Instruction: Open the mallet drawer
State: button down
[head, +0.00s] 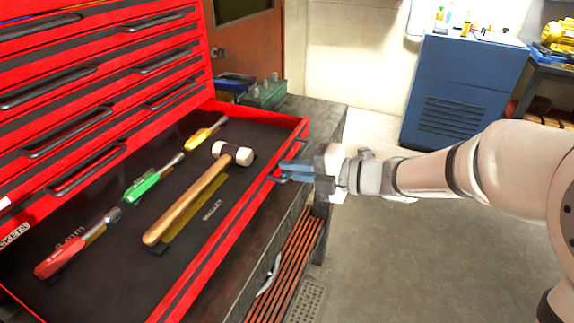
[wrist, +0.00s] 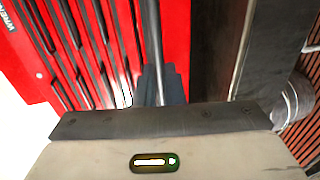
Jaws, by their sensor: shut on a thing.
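The mallet drawer (head: 235,225) of the red tool chest is pulled out, its dark liner in view. A mallet (head: 190,200) with a wooden handle and pale head lies in it beside the printed word MALLET. My gripper (head: 284,171) is at the drawer's front edge, its blue fingers shut on the drawer handle (head: 277,179). In the wrist view the handle shows as a grey bar (wrist: 154,45) running to my fingers (wrist: 160,88). The fingers' exact contact is partly hidden.
Closed drawers (head: 100,85) rise above. A dark workbench (head: 325,118) carries the chest. A blue cabinet (head: 465,90) stands behind; the floor to the right is clear.

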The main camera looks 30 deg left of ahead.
jog(key=shift+w+f, duration=0.1)
jog(key=c, duration=1.9)
grip_release()
jog(key=shift+w+a, duration=0.1)
jog(key=s+v, duration=0.1)
jog(key=v, duration=0.6)
jog(key=shift+w+d, duration=0.4)
jog(key=shift+w, duration=0.05)
jog(key=shift+w, duration=0.1)
